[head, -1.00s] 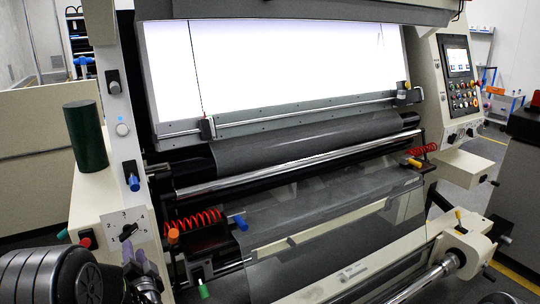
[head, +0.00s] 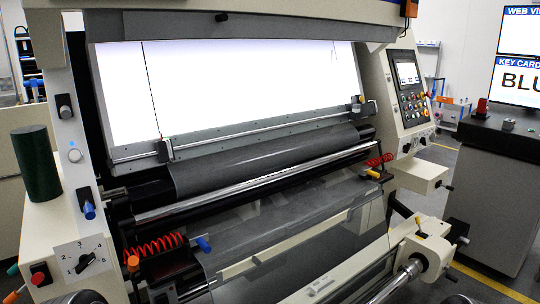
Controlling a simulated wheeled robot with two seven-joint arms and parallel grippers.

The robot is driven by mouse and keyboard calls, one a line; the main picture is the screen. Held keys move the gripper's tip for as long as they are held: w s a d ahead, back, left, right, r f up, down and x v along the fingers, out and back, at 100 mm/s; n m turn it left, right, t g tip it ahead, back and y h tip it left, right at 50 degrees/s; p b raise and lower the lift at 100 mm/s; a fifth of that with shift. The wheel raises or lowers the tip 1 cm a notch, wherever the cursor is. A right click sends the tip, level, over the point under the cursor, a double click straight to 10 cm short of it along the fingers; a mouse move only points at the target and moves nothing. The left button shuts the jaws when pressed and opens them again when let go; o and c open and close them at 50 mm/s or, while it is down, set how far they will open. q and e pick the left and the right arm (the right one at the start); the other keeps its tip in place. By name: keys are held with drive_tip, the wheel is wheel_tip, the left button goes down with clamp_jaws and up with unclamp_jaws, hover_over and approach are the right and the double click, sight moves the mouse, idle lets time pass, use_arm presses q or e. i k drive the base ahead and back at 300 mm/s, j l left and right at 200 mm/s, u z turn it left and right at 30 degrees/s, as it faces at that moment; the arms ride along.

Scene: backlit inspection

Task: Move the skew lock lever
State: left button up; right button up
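The inspection machine carries several coloured levers, and no label shows which one is the skew lock lever. A blue-ended lever (head: 203,244) and an orange-ended knob (head: 132,263) sit by the red coil at the lower left of the web. A yellow-ended lever (head: 373,175) sits at the right end of the chrome roller (head: 255,179). Neither gripper is in view. Only dark rounded parts, seemingly of my arms, show at the bottom edge.
A backlit white panel (head: 230,85) stands behind the rollers. A dial (head: 84,261), a red button (head: 38,275) and a dark green cylinder (head: 37,163) are at left. A control panel (head: 411,93) is at right, beside a dark cabinet (head: 490,185). Floor shows between them.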

sight(38, 278)
drive_tip(key=l+u, duration=0.1)
drive_tip(key=u, duration=0.35)
drive_tip(key=i+l+u, duration=0.1)
drive_tip(key=u, duration=0.3)
drive_tip(key=l+u, duration=0.1)
drive_tip(key=u, duration=0.35)
drive_tip(key=l+u, duration=0.15)
drive_tip(key=u, duration=0.25)
